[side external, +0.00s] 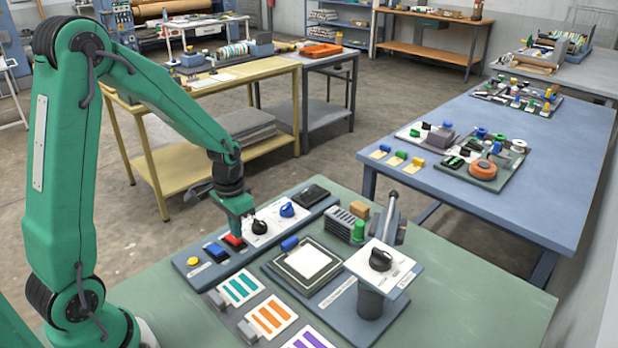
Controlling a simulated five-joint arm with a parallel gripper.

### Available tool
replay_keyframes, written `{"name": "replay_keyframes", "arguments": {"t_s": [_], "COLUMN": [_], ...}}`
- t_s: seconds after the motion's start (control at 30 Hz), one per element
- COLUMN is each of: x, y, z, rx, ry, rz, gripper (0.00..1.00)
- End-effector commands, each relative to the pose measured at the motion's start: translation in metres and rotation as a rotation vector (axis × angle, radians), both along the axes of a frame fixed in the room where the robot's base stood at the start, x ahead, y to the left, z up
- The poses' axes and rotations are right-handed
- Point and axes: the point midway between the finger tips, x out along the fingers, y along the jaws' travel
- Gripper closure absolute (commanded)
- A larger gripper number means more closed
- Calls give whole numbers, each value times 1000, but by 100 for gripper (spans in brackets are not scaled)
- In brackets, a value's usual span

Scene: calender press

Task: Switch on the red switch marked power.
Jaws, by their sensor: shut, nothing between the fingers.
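The red switch (234,240) sits on a long grey control panel (208,272) on the green table. A small label is near it, too small to read. My gripper (238,232) is shut and empty, with its tip right at the red switch and covering part of it. I cannot tell whether the tip touches the switch or hovers just above it. Whether the switch is on or off cannot be made out.
A blue switch (217,251) and a yellow button (192,261) sit left of the red switch. A black knob (259,227) and a blue knob (287,210) are to its right. A pedestal with a black knob (380,260) stands further right.

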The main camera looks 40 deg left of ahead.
Motion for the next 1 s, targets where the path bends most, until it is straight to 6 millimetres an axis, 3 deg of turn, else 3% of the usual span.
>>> {"name": "replay_keyframes", "arguments": {"t_s": [1.0], "x": [0], "y": [0], "z": [-11], "rx": [0], "ry": [0], "rz": [0], "gripper": [100]}}
